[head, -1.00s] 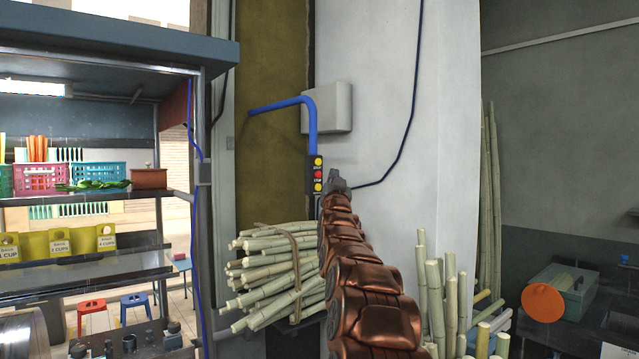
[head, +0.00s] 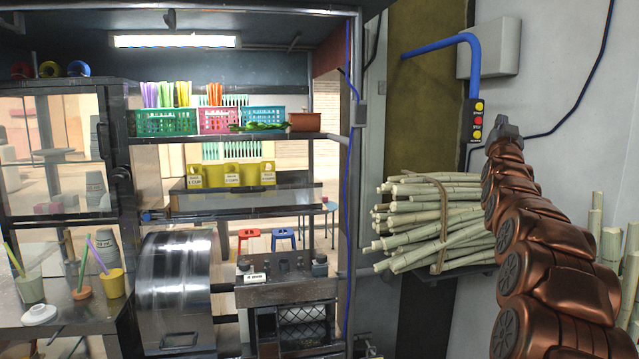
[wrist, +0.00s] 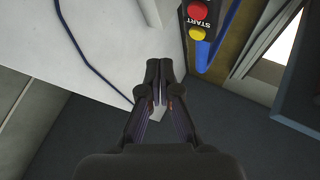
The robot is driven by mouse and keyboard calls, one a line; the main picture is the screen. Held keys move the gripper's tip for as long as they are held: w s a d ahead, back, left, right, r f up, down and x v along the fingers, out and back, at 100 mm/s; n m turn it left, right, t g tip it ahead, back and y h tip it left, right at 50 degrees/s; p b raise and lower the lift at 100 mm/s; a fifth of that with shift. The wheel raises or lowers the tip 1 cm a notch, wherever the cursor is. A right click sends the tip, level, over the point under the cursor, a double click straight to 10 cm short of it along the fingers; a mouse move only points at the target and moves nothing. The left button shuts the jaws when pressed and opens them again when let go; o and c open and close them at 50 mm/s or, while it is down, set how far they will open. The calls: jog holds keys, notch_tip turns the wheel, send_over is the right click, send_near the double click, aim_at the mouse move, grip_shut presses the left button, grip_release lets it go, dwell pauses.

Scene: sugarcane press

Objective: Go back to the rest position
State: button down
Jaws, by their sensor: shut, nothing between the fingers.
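My gripper (head: 503,130) is at the end of my raised arm, at the right of the head view, just right of and below the button box. In the wrist view my gripper (wrist: 160,72) is shut and empty, its fingertips close together. The button box (head: 477,120) has a red button between two yellow ones and hangs from a blue pipe (head: 440,45). In the wrist view the button box (wrist: 197,20) shows a red button marked START and a yellow one, up and right of the fingertips, apart from them.
A tied bundle of sugarcane (head: 430,220) lies left of my arm on a support. More canes (head: 611,248) stand at the right. The stall's shelf (head: 230,137) holds colored baskets. A steel drum (head: 175,285) stands below. A dark cable (head: 560,128) hangs on the white wall.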

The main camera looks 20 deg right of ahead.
jog(key=w+a+f+n+g+y, duration=0.1)
jog(key=w+a+f+n+y, duration=0.15)
jog(key=a+f+y, duration=0.55)
jog(key=w+a+f+n+g+y, duration=0.15)
jog(key=w+a+f, duration=0.25)
jog(key=a+f, duration=0.55)
jog(key=s+a+f+n+g+y, duration=0.2)
jog(key=s+a+f, duration=0.3)
jog(key=a, duration=0.5)
jog(key=s+a+f+n+g+y, duration=0.25)
jog(key=a+f, duration=0.35)
jog(key=a, duration=0.3)
jog(key=s+a+f+n+g+y, duration=0.1)
jog(key=s+a+f+g, duration=0.1)
jog(key=s+a+f, duration=0.5)
jog(key=s+a+f+g+y, duration=0.1)
jog(key=s+a+f+g, duration=0.3)
jog(key=s, duration=0.5)
jog(key=s+a+f+g, duration=0.1)
jog(key=s+f+g, duration=0.1)
jog(key=s, duration=0.6)
jog(key=s+a+f+n+g, duration=0.1)
jog(key=s+f, duration=0.3)
jog(key=s, duration=0.4)
jog(key=s+a+f+n+g, duration=0.1)
jog(key=s+a+f+g, duration=0.1)
jog(key=s, duration=0.6)
jog(key=shift+s+a+f+g, duration=0.2)
jog(key=shift+s+f+g, duration=0.2)
jog(key=shift+f, duration=0.3)
